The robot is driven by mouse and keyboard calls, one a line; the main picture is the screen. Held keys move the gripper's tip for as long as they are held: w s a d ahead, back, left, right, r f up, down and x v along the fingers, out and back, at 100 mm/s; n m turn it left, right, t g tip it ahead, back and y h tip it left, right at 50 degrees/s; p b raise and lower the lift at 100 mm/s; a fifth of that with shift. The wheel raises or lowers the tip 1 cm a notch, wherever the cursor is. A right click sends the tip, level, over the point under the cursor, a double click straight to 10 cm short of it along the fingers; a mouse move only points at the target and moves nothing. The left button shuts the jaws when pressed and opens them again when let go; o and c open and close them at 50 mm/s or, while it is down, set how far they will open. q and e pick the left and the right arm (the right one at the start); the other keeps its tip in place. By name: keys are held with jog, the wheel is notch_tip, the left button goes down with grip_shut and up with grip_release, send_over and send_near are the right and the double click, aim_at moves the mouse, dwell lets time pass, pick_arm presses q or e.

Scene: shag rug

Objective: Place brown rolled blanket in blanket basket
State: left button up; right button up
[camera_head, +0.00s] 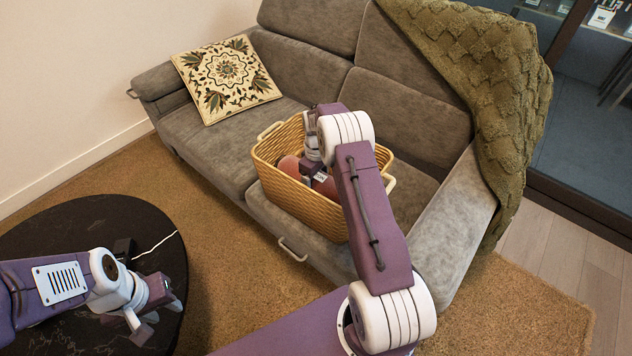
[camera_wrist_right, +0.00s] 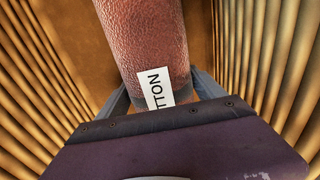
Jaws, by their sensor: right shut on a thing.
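The brown rolled blanket (camera_wrist_right: 145,45) is a reddish-brown roll with a white label, and it lies between the two fingers of my right gripper (camera_wrist_right: 162,100). Ribbed basket walls rise on both sides of it in the right wrist view. In the head view my right gripper (camera_head: 318,172) reaches down into the wicker blanket basket (camera_head: 305,203), and the reddish-brown blanket (camera_head: 291,167) shows inside, partly hidden by my arm. My left gripper (camera_head: 148,322) is above the dark round table, apart from the basket; its finger gap is unclear.
The basket stands on the seat of a grey sofa (camera_head: 210,148). A patterned cushion (camera_head: 226,79) lies at the sofa's left, and a green knitted throw (camera_head: 490,75) drapes over its right side. The black round table (camera_head: 85,225) holds a small dark object with a white cable.

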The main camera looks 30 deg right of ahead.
jog(key=shift+f, duration=0.15)
jog(key=o, duration=2.1)
notch_tip(320, 180, up, 12)
jog(key=p, duration=0.4)
